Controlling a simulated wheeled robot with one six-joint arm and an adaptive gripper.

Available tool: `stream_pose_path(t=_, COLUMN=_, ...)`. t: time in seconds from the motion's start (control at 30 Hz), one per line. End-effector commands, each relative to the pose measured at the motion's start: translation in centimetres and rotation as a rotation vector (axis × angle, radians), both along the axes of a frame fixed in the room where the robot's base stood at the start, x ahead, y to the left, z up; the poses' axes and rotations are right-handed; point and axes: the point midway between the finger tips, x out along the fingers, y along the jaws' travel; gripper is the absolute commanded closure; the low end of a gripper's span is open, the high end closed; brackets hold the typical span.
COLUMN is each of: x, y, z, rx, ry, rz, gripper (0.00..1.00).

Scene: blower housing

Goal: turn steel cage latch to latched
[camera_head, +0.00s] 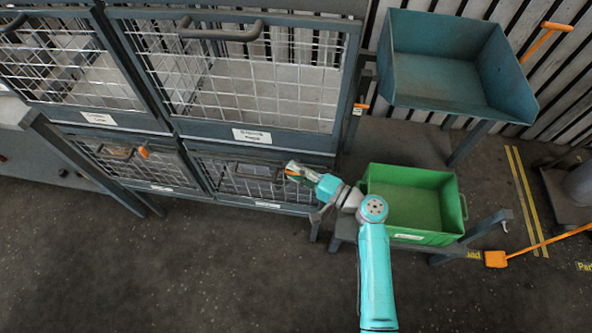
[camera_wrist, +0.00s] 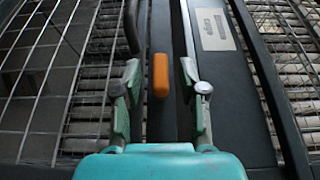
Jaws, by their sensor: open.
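The steel cage (camera_head: 268,180) is the lower mesh-fronted unit at the middle of the head view. Its latch appears as a short orange handle (camera_wrist: 160,75), upright in the wrist view on a dark frame bar between two mesh panels. My gripper (camera_wrist: 159,90) is open, with one finger on each side of the handle and a visible gap on both sides. In the head view my gripper (camera_head: 297,172) is at the right part of the lower cage front and covers most of the latch. I cannot tell how deep the fingers reach.
Upper mesh doors (camera_head: 265,85) with a grey bar handle (camera_head: 220,32) stand above. Another orange handle (camera_head: 143,152) is on the lower left cage. A green bin (camera_head: 415,195) stands close right of my arm, with a blue-grey tray (camera_head: 440,75) behind. The front floor is clear.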

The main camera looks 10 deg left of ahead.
Motion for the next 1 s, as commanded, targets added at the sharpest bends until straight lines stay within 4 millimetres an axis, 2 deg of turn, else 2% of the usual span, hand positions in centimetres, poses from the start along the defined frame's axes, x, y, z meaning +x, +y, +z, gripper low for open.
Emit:
stream_pose_path(t=0.3, x=0.17, y=0.28, z=0.02, rx=0.000, ry=-0.001, rz=-0.001, gripper=0.58)
stream_pose_path(t=0.33, x=0.17, y=0.28, z=0.02, rx=0.000, ry=-0.001, rz=-0.001, gripper=0.61)
stream_pose_path(t=0.5, x=0.15, y=0.26, z=0.02, rx=0.000, ry=-0.001, rz=-0.001, gripper=1.00)
stream_pose_path(t=0.77, x=0.15, y=0.26, z=0.02, rx=-0.007, ry=0.000, rz=-0.001, gripper=1.00)
stream_pose_path(t=1.0, x=0.16, y=0.25, z=0.10, rx=-0.078, ry=-0.001, rz=0.000, gripper=1.00)
